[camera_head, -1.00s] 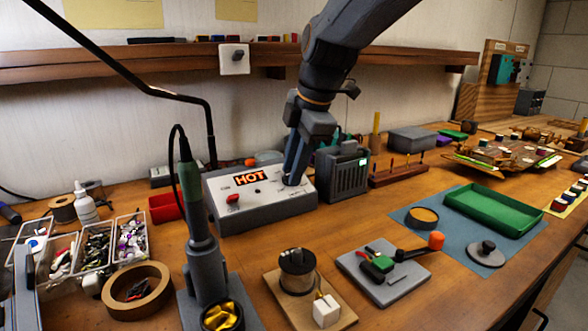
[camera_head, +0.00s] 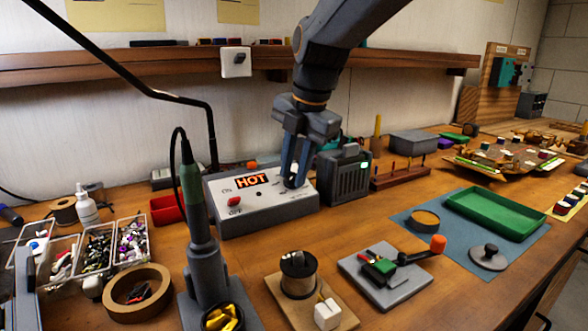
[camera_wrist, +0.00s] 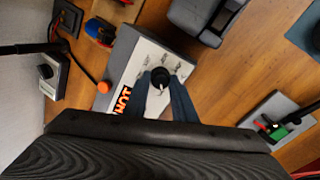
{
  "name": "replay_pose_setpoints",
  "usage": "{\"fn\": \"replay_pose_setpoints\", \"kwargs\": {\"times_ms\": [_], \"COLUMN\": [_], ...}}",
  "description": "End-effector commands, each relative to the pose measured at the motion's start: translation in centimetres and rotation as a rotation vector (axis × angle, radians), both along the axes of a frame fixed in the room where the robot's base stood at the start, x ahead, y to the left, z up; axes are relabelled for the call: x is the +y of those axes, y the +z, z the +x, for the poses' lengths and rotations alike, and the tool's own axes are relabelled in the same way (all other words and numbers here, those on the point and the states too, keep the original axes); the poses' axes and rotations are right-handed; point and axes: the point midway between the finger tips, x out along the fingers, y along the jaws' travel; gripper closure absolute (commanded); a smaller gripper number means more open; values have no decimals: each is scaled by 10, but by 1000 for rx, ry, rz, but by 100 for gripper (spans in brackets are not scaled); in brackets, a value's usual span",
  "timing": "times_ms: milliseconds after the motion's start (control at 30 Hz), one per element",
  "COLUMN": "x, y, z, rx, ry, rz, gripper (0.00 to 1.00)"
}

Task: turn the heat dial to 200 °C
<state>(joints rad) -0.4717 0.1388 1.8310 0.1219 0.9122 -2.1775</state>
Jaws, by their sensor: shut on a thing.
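The heat dial (camera_wrist: 160,78) is a black round knob with a pale pointer line, on top of the white-faced control box (camera_head: 250,212). In the wrist view my gripper (camera_wrist: 160,82) has a finger on each side of the knob and is shut on it. The pointer line faces toward the bottom of that view. Scale marks around the dial are too small to read. In the head view my gripper (camera_head: 292,182) points down onto the box's right part, and its fingers partly hide the dial. The box shows a lit orange "HOT" display (camera_head: 253,180).
A red ON/OFF switch (camera_head: 235,203) is on the box's left part. The soldering iron (camera_head: 190,185) stands upright in front and left. A dark vented unit (camera_head: 344,176) with a green light stands close on the right. A wooden shelf (camera_head: 110,64) runs behind the arm.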

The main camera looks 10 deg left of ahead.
Motion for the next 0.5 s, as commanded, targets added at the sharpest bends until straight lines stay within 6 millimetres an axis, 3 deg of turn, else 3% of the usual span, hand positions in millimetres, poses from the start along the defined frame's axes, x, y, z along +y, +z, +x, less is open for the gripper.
{"fn": "replay_pose_setpoints", "kwargs": {"times_ms": [300, 333, 433, 500], "x": [0, 0, 0, 0], "y": [0, 0, 0, 0], "z": [0, 0, 0, 0], "rx": [0, 0, 0, 0], "ry": [2, 2, 2, 1], "rz": [-1, -1, -1, -1], "gripper": [98, 74, 57, 57]}}
